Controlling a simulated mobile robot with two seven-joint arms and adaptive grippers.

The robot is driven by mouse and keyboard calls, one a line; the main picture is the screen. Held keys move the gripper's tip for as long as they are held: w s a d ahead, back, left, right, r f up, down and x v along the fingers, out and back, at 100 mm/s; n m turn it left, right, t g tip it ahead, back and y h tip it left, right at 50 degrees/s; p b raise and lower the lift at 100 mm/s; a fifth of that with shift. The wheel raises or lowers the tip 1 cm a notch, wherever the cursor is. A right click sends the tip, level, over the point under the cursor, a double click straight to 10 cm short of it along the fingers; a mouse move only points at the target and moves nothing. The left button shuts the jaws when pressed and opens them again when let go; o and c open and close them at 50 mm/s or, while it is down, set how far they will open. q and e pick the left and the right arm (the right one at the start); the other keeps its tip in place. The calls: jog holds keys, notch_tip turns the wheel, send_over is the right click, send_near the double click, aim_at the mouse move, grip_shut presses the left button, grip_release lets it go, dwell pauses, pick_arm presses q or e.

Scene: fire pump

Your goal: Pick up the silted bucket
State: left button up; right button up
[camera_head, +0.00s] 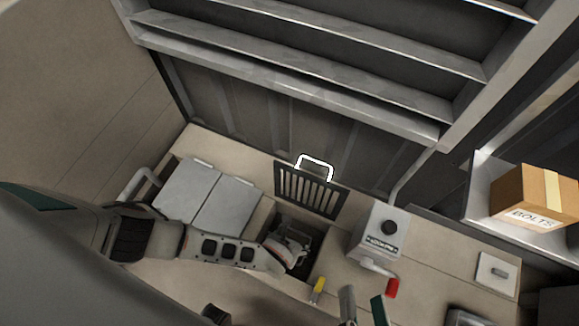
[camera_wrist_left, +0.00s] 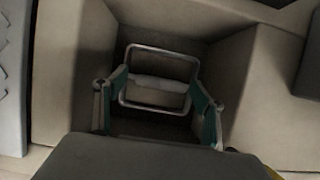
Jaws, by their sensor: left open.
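In the left wrist view, a pale metal loop (camera_wrist_left: 124,88) with a grey bar (camera_wrist_left: 158,92) across it lies in a dark square pit. It looks like the silted bucket's handle and rim; the body below is too dark to make out. My left gripper (camera_wrist_left: 159,84) is open, with a teal-padded finger on either side of the loop. I cannot tell whether they touch it. In the head view my left arm reaches in from the left to the pit (camera_head: 303,234). My right gripper (camera_head: 364,306) shows at the bottom edge, fingers apart, with nothing seen between them.
A slotted grate (camera_head: 311,190) with a white handle stands at the pit's back edge. Right of the pit is a grey box (camera_head: 379,232) with a black knob and red-tipped lever (camera_head: 392,287). A yellow grip (camera_head: 318,287) is near the pit's front. Grey panels (camera_head: 205,197) lie left.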

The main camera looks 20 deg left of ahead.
pick_arm(q)
jog(key=shift+w, duration=0.25)
jog(key=c, duration=1.9)
jog(key=shift+d, duration=0.1)
grip_shut()
jog(key=shift+r, duration=0.1)
